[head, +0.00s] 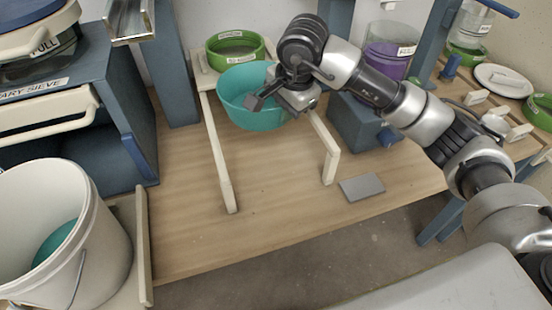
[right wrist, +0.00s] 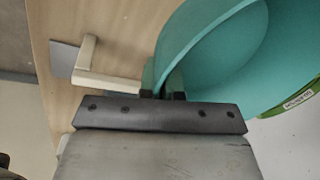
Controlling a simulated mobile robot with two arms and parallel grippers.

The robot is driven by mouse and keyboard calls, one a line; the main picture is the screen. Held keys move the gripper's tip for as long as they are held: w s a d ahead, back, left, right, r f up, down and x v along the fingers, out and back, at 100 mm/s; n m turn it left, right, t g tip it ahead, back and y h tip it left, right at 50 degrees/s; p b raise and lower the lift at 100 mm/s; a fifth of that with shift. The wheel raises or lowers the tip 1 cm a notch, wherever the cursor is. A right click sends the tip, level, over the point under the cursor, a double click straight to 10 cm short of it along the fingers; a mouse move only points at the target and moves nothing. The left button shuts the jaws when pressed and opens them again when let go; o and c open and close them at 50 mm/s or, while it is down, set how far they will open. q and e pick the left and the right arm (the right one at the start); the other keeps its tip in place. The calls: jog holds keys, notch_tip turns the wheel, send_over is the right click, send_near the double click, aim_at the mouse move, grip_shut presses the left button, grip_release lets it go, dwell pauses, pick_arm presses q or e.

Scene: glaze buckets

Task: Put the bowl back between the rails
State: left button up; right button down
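The teal bowl (head: 240,112) is at the back of the wooden table, at the far ends of the left cream rail (head: 217,150) and the right cream rail (head: 326,145). It looks roughly level; I cannot tell whether it touches the table or hangs above it. My right gripper (head: 262,98) is at the bowl's right rim. In the right wrist view the bowl (right wrist: 225,50) fills the upper right, and its rim runs between the close-set fingers (right wrist: 162,82). The gripper hides part of the rim. My left gripper is not in view.
A green-rimmed sieve (head: 235,47) stands right behind the bowl. A blue block (head: 362,122) is right of the rails, and a grey plate (head: 361,187) lies near the front edge. A white bucket (head: 60,235) is at left. The wood between the rails' front ends is clear.

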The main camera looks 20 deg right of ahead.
aim_at(282, 167)
jog(key=s+x, duration=0.1)
jog(key=x, duration=0.3)
jog(key=s+d+x, duration=0.1)
jog(key=x, duration=0.4)
jog(key=s+x, duration=0.1)
jog(key=x, duration=0.4)
jog(key=shift+w+d+f+p, duration=0.1)
jog(key=shift+d+f+p, duration=0.15)
jog(key=shift+f+p, duration=0.25)
jog(key=shift+f, duration=0.1)
jog(key=shift+f, duration=0.1)
jog(key=c, duration=1.7)
grip_release()
jog(key=shift+b, duration=0.3)
jog(key=shift+c, duration=0.2)
jog(key=o, duration=0.4)
jog(key=shift+r+p, duration=0.25)
jog(key=shift+p, duration=0.1)
jog(key=b+v, duration=0.1)
jog(key=v, duration=1)
jog(key=shift+r, duration=0.4)
